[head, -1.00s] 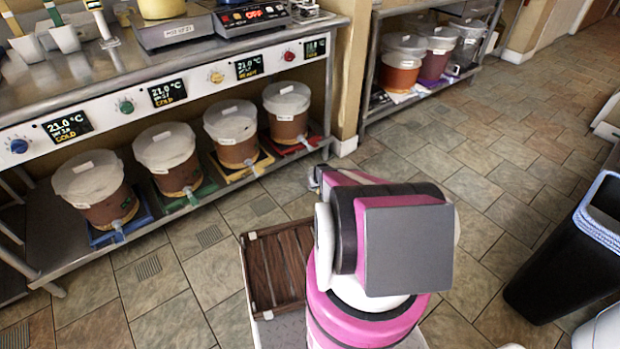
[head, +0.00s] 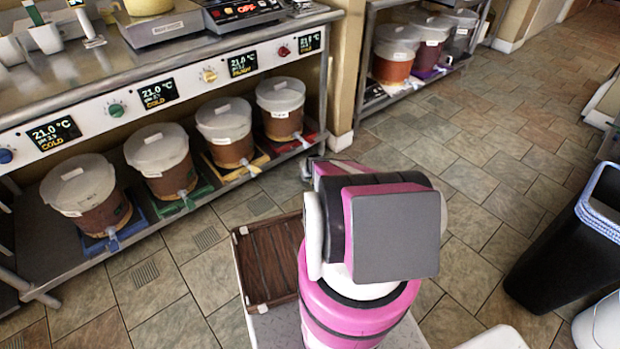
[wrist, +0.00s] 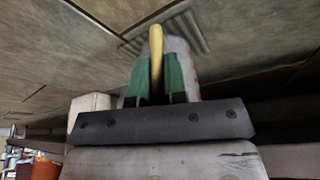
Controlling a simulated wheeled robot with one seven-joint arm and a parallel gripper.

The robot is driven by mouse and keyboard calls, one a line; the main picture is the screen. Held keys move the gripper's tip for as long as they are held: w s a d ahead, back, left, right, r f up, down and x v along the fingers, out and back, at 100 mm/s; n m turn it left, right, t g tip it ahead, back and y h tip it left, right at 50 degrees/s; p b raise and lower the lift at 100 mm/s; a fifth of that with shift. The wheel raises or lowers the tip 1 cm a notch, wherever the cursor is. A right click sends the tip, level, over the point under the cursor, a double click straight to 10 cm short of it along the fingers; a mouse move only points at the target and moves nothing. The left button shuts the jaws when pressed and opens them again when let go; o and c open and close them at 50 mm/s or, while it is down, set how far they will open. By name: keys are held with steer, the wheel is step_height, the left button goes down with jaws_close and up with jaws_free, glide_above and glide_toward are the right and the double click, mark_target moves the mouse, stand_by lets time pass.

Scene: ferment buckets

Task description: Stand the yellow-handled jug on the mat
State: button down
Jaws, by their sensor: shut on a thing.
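In the wrist view my gripper (wrist: 156,74) has its green fingers shut on the jug's yellow handle (wrist: 156,45). The grey body of the jug (wrist: 182,50) shows behind the fingers, partly hidden by them; its lower end and any contents cannot be seen. In the head view my arm hides the jug. Coloured mats lie under the buckets on the low shelf: blue (head: 98,245), green (head: 200,192), yellow (head: 262,158) and red (head: 308,134). I cannot tell from the pictures which mat is meant.
Several lidded buckets with taps (head: 165,160) stand on the low shelf below a steel counter (head: 100,80). A brown slatted tray (head: 262,262) is left of my arm. A second rack (head: 425,92) holds more buckets. A black bin (head: 560,255) stands right. Tiled floor between is clear.

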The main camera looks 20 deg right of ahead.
steer(key=shift+f, duration=0.15)
steer(key=c, duration=1.2)
jaws_free()
steer(key=shift+o, duration=0.2)
steer(key=v, duration=1.2)
steer(key=s+a+r+g, duration=0.1)
steer(key=s+a+r, duration=0.6)
steer(key=r, duration=0.5)
steer(key=s+a+r+g, duration=0.1)
steer(key=s+a+r, duration=0.5)
steer(key=s+r, duration=0.5)
steer(key=s+a+r+g, duration=0.1)
steer(key=s+a+r, duration=0.6)
steer(key=r, duration=0.7)
steer(key=shift+s+a+r+n+g, duration=0.3)
steer(key=shift+s+a+r+g, duration=0.1)
steer(key=shift+s, duration=0.6)
